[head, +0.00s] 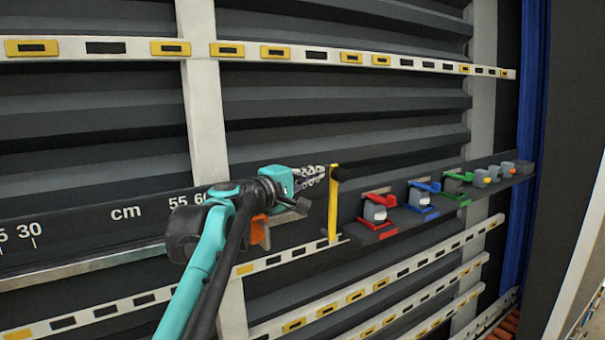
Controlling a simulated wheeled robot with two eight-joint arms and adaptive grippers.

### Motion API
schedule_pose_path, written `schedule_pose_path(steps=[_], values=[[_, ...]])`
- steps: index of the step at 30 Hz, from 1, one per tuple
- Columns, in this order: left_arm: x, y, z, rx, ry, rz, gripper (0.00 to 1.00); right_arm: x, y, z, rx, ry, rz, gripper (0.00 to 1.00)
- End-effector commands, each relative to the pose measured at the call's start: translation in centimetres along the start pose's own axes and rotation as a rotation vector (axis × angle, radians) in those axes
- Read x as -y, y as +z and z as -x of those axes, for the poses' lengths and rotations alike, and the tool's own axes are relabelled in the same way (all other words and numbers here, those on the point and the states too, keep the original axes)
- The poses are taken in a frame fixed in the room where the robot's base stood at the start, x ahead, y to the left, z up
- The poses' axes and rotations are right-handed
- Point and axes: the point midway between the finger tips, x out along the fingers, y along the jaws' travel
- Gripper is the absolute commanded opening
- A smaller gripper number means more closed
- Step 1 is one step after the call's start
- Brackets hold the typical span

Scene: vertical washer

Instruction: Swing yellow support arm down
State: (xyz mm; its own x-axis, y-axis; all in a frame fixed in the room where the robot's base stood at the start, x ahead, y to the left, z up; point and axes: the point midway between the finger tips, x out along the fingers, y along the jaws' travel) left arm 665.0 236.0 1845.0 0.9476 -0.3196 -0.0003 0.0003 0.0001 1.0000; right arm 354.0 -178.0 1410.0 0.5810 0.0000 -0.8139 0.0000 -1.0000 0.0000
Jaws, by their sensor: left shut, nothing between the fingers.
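The yellow support arm (333,207) stands upright in front of the dark ribbed wall, at the middle of the head view. A black knob (340,173) is at its top end. My left gripper (312,178) is shut and empty, with its fingertips just left of the support arm's upper part. I cannot tell whether they touch it. My right gripper is not in view.
An orange part (260,232) sits behind my left gripper. Right of the support arm, a ledge carries grey blocks with a red clamp (378,200), a blue clamp (423,196) and a green clamp (456,182). A scale marked cm (125,213) runs along the left.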

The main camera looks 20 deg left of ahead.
Motion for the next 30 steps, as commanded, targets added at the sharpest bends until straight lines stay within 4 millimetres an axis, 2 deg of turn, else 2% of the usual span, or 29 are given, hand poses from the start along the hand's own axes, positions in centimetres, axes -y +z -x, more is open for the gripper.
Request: schedule_pose_path(steps=[3,9,22,30], values=[[-0.1,0.0,-1.6,0.002,0.0,0.0,0.0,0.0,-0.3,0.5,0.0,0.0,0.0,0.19],[0.0,0.0,-2.5,0.0,0.0,0.0,0.0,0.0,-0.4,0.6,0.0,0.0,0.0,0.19],[0.1,0.1,-2.5,0.0,0.004,-0.01,0.0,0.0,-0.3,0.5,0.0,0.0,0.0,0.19],[0.3,1.5,-2.1,0.002,0.039,-0.11,0.0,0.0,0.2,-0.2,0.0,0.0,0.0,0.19]])
